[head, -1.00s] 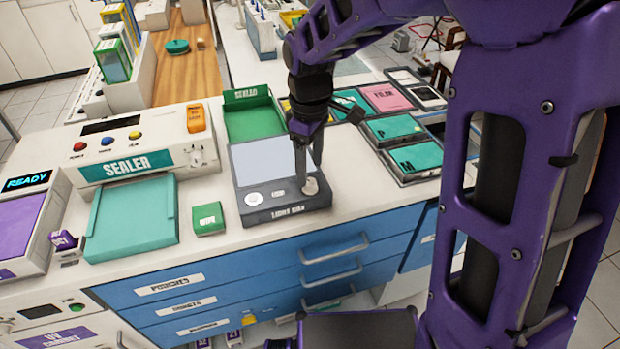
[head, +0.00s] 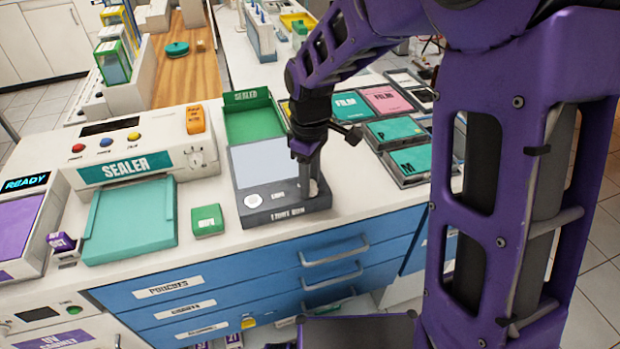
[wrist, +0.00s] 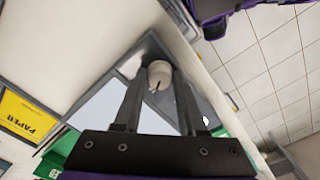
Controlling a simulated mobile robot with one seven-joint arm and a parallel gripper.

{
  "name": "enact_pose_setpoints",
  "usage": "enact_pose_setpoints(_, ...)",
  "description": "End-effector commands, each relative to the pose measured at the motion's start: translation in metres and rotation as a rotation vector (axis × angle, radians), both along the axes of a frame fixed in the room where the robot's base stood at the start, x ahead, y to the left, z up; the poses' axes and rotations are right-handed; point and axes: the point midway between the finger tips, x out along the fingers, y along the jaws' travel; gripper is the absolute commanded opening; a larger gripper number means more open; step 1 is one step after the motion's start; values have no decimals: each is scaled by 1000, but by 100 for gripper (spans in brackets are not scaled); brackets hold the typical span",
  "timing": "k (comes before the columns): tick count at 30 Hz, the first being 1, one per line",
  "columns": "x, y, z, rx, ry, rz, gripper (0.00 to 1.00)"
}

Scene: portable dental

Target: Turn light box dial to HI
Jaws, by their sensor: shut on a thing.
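The light box (head: 257,213) is a dark grey unit with a pale screen, near the counter's front edge in the head view. Its pale dial (wrist: 160,75) shows in the wrist view between my fingertips, with a dark pointer line on it. In the head view the dial (head: 313,187) is partly hidden by my fingers. My gripper (head: 308,185) is above the box's front right corner and is shut on the dial; it also shows in the wrist view (wrist: 158,78). The HI mark cannot be made out.
A sealer (head: 150,150) with a teal tray (head: 130,218) stands to the left. A small green box (head: 207,220) lies just left of the light box. A green tray (head: 252,122) is behind it. Film and teal cases (head: 410,160) lie to the right.

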Motion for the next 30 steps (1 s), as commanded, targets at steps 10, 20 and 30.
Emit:
enact_pose_setpoints(10, 0, 0, 0, 0, 0, -16, 0)
enact_pose_setpoints(20, 0, 0, 1, -1, -1, -183, 0)
enact_pose_setpoints(30, 0, 0, 1, 0, -1, -498, 0)
